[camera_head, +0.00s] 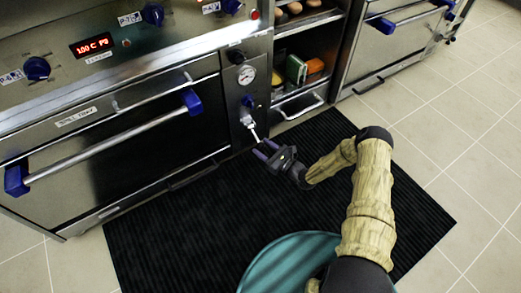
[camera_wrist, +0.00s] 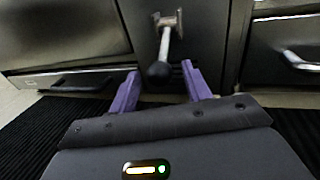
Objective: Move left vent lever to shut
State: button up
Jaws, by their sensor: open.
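A metal lever (camera_head: 252,130) sticks out from the narrow steel panel right of the large oven door, below a round gauge. In the wrist view the lever (camera_wrist: 166,45) hangs down from a small bracket and ends in a dark round knob (camera_wrist: 159,73). My gripper (camera_head: 263,149) is open in front of that panel. In the wrist view its purple fingers (camera_wrist: 160,73) stand either side of the knob, with visible space on both sides. I cannot tell how deep the knob sits between them. No lever label is readable.
The oven door (camera_head: 110,130) with its blue-ended handle (camera_head: 110,147) is left of the lever. A round gauge (camera_head: 246,76) sits above. An open shelf (camera_head: 300,68) with items and a low handle (camera_head: 300,108) is to the right. A black ribbed mat (camera_head: 190,225) covers the floor.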

jog(key=shift+x, duration=0.9)
grip_shut()
